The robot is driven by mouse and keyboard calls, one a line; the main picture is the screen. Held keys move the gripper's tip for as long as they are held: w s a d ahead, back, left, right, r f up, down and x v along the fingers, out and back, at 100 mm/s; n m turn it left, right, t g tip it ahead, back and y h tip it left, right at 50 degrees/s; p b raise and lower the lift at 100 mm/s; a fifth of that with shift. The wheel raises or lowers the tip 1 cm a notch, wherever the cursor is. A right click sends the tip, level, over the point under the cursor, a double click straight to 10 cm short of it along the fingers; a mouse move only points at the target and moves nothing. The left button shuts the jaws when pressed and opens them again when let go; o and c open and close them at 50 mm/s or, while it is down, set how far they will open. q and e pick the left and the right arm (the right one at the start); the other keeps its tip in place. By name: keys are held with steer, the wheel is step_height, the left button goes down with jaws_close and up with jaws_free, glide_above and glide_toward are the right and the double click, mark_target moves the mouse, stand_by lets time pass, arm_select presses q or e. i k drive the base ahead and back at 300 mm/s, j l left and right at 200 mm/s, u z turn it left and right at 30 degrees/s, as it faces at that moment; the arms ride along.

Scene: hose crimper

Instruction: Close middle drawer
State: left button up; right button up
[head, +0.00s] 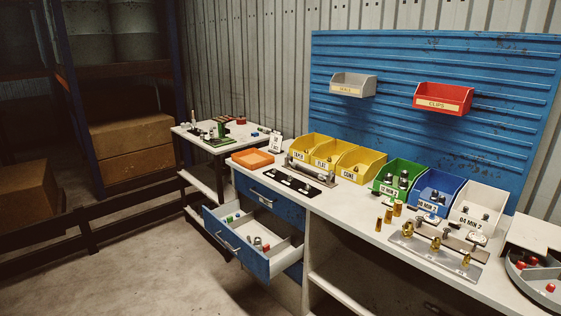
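The middle drawer (236,246) of the blue drawer unit is pulled well out to the front left. Its blue front has a bar handle (228,244), and its inside is pale. Several small green, white, red and grey parts lie in it. The blue top drawer (268,200) above it looks shut. Part of a blue front (294,272) shows below it, mostly hidden. Neither of my grippers is in view.
The workbench (345,205) carries yellow, green, blue and white bins, an orange tray (253,159) and a metal fixture (435,252) with brass fittings. A side table (205,142) stands behind left. The floor (150,265) before the drawer is clear.

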mark_target(265, 268)
steer(key=i+j+z, duration=0.15)
steer(key=i, duration=0.85)
